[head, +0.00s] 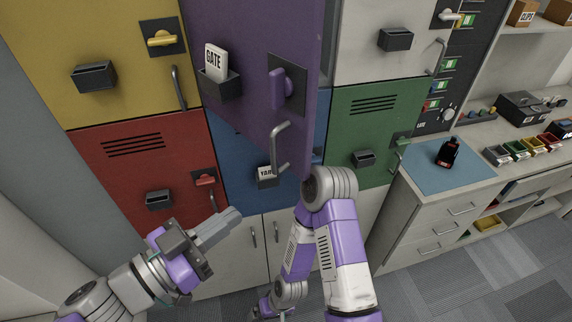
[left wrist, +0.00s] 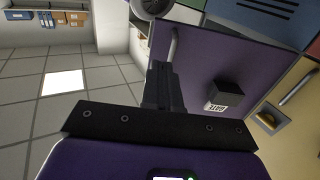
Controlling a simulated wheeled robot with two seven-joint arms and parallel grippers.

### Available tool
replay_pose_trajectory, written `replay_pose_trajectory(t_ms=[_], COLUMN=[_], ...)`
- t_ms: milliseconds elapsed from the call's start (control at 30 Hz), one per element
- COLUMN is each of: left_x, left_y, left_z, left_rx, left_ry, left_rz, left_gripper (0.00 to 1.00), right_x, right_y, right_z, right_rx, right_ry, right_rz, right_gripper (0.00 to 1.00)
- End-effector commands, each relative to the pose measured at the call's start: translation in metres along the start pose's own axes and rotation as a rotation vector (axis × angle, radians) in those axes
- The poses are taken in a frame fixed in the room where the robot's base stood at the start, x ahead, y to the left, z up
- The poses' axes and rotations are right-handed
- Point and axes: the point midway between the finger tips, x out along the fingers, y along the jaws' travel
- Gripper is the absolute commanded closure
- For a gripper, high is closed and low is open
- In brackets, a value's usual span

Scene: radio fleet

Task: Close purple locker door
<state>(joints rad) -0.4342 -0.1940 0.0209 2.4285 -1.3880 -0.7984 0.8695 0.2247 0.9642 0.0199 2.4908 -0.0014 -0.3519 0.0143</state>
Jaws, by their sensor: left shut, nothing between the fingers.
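The purple locker door (head: 240,50) stands swung open toward me, its free edge at the right and nearer. It carries a grey bar handle (head: 278,145), a purple latch (head: 279,88) and a black holder with a GATE card (head: 214,63). The door also fills the upper middle of the left wrist view (left wrist: 200,65). My left gripper (head: 232,214) is shut and empty, low and left of the handle, apart from the door in the head view. The left wrist view shows its closed fingers (left wrist: 163,82) in front of the door. My right gripper is out of frame.
My right arm's elbow (head: 330,183) is close to the door's lower free corner; I cannot tell if they touch. Yellow (head: 110,45), red (head: 140,155), blue (head: 245,190) and green (head: 375,125) lockers are around it. A counter (head: 425,190) with a blue mat stands right.

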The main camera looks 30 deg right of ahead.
Motion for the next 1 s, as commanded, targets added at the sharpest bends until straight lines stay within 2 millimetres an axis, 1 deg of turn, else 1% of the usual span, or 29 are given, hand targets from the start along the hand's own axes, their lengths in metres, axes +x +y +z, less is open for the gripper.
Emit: replay_pose_trajectory(t_ms=[167, 400, 600, 700, 800, 1000], left_x=[0.025, 0.077, 0.113, 0.125, 0.133, 0.137], left_y=[0.002, 0.002, 0.001, 0.001, 0.001, 0.0], left_z=[0.003, 0.003, 0.002, 0.002, 0.001, 0.001], left_rx=[-0.002, -0.002, -0.003, -0.002, -0.001, -0.001], left_ry=[-0.003, -0.004, -0.002, -0.002, -0.001, -0.001], left_rz=[0.007, 0.006, 0.004, 0.002, 0.002, -0.001], left_gripper=[1.0, 1.0, 1.0, 1.0, 1.0, 1.0], right_x=[0.004, 0.009, 0.01, 0.01, 0.01, 0.01], right_y=[0.002, 0.004, 0.004, 0.004, 0.004, 0.004], right_z=[0.0, 0.0, 0.0, 0.0, 0.0, -0.001], right_rx=[0.0, 0.0, 0.0, 0.0, 0.0, 0.0], right_ry=[0.0, 0.0, 0.0, 0.0, 0.0, 0.0], right_rz=[0.0, 0.0, 0.0, 0.0, 0.0, 0.0], right_gripper=[0.0, 0.0, 0.0, 0.0, 0.0, 0.0])
